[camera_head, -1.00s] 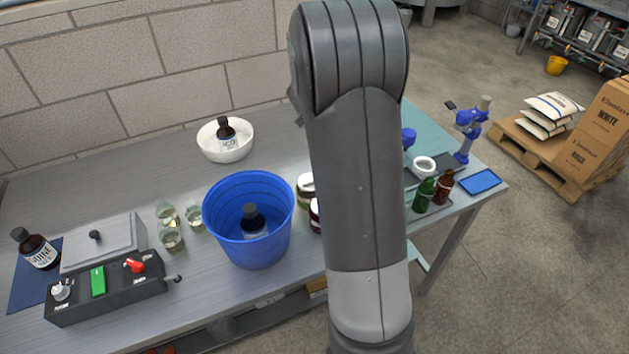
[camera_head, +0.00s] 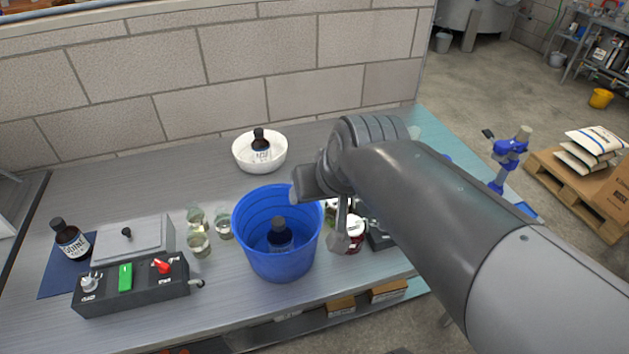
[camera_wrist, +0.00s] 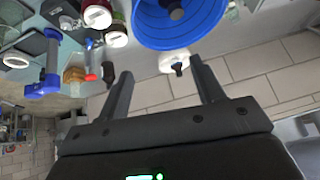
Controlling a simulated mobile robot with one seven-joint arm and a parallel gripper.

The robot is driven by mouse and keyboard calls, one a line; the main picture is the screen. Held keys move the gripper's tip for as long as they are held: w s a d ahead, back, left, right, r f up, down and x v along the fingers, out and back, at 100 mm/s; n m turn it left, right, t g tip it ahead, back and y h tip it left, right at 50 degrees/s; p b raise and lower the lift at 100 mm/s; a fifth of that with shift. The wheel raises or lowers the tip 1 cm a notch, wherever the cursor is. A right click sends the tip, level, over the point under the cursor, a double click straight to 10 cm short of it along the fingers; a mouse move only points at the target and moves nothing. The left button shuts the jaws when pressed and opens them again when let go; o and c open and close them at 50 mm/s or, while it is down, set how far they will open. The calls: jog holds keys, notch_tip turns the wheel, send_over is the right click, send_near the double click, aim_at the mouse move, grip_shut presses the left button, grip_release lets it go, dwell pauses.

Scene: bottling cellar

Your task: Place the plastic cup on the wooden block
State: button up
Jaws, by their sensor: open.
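I cannot make out a plastic cup or a wooden block for certain. Several small clear cups or glasses (camera_head: 198,244) stand left of the blue bucket in the head view; their material is unclear. A small tan-orange object (camera_wrist: 73,75) shows at the left in the wrist view, too small to name. My gripper (camera_wrist: 160,68) is open with nothing between its fingers. In the head view it (camera_head: 345,235) hangs right of the bucket, near the jars. My arm hides much of the bench's right end.
A blue bucket (camera_head: 250,250) holds a dark bottle. A white bowl (camera_head: 242,160) with another bottle stands behind it. A control box (camera_head: 140,290) and a grey lidded box (camera_head: 150,242) are at left. Lidded jars (camera_head: 354,226) stand beside the bucket. A brick wall backs the bench.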

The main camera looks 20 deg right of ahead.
jog(key=shift+g+h, duration=0.5)
jog(key=shift+g, duration=0.1)
jog(key=s, duration=0.2)
jog(key=s+f, duration=0.1)
jog(key=s+d, duration=0.1)
jog(key=s, duration=0.1)
jog(key=shift+s+f, duration=0.3)
jog(key=shift+f, duration=0.05)
